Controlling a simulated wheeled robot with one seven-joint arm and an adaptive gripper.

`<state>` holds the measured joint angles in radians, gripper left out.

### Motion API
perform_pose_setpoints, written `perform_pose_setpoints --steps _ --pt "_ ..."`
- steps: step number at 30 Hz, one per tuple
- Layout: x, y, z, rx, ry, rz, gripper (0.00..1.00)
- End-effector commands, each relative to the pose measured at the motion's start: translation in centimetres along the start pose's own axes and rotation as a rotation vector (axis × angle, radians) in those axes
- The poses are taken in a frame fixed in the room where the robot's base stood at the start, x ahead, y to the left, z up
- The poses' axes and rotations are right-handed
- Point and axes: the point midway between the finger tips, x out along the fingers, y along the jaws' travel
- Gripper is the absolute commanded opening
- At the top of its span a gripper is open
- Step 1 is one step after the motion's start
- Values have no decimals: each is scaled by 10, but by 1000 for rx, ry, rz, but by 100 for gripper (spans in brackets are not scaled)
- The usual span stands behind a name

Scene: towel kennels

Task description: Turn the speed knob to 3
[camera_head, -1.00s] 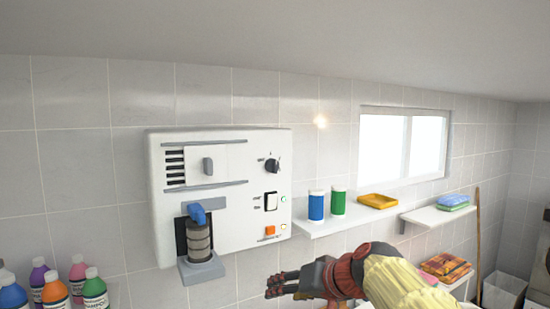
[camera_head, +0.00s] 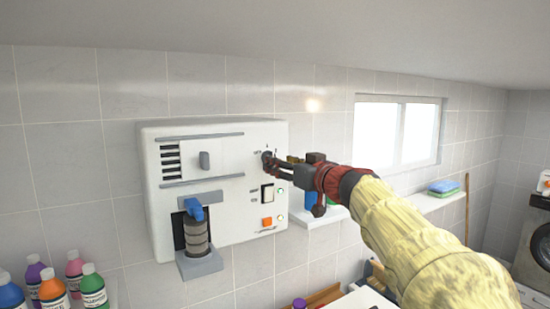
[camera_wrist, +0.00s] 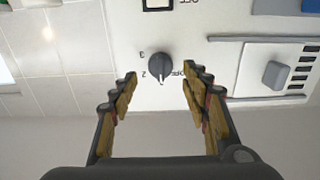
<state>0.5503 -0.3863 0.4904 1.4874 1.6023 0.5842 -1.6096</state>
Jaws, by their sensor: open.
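The speed knob (camera_wrist: 160,66) is a round dark dial on the white wall unit (camera_head: 224,222), with OFF, 2 and 3 marked around it. The wrist view shows it upside down, and its light pointer line aims at a mark between OFF and 2, which reads like 1. In the head view the knob (camera_head: 266,158) is partly hidden by my gripper (camera_head: 276,163). My gripper is open, and in the wrist view its fingers (camera_wrist: 160,83) stand to either side just short of the knob, with no visible contact.
A sliding panel with a grey handle (camera_head: 204,160) is left of the knob. A rocker switch (camera_head: 267,194) and an orange button (camera_head: 266,222) sit below it. A blue-handled grey canister (camera_head: 195,235) is at lower left. A shelf (camera_head: 315,218) with containers lies behind my arm.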

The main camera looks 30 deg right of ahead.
Motion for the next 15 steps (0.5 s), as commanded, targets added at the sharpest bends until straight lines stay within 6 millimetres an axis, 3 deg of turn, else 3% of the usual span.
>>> perform_pose_setpoints --steps 6,15 --pt "28 -1 -1 1 0 -2 47" --pt "37 0 0 1 0 0 47"
